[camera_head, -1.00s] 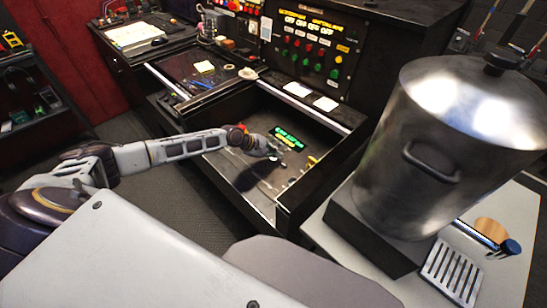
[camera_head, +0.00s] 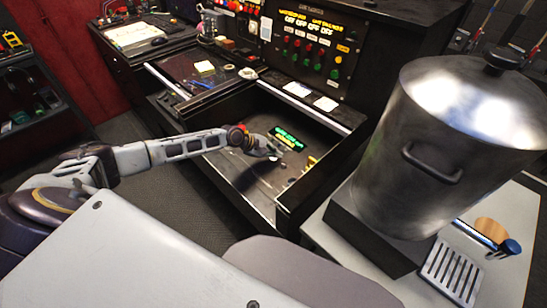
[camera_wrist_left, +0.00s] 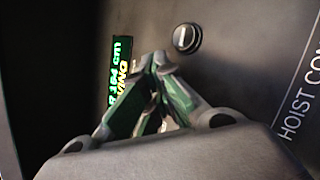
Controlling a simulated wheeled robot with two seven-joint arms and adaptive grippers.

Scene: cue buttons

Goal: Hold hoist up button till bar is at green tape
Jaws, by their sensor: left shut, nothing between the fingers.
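My left gripper (camera_head: 277,150) reaches into the open black drawer-like console (camera_head: 250,188). It is shut and empty. In the left wrist view its closed fingertips (camera_wrist_left: 157,62) are close to the dark panel. A round dark button (camera_wrist_left: 187,38) with a pale bar mark lies just beyond them, to the right, uncovered. A lit display (camera_wrist_left: 120,72) is left of the fingers; it reads about "164 cm" in green, with a yellow word ending in "VING". It also shows in the head view (camera_head: 288,137). A "HOIST CON" label (camera_wrist_left: 300,88) is cut off at right. I cannot make out the bar or green tape.
A large steel pot (camera_head: 450,150) stands on a dark block at right, by a slotted tray (camera_head: 452,274). A black panel (camera_head: 315,45) with coloured buttons rises behind the console. A desk with papers is at the back left.

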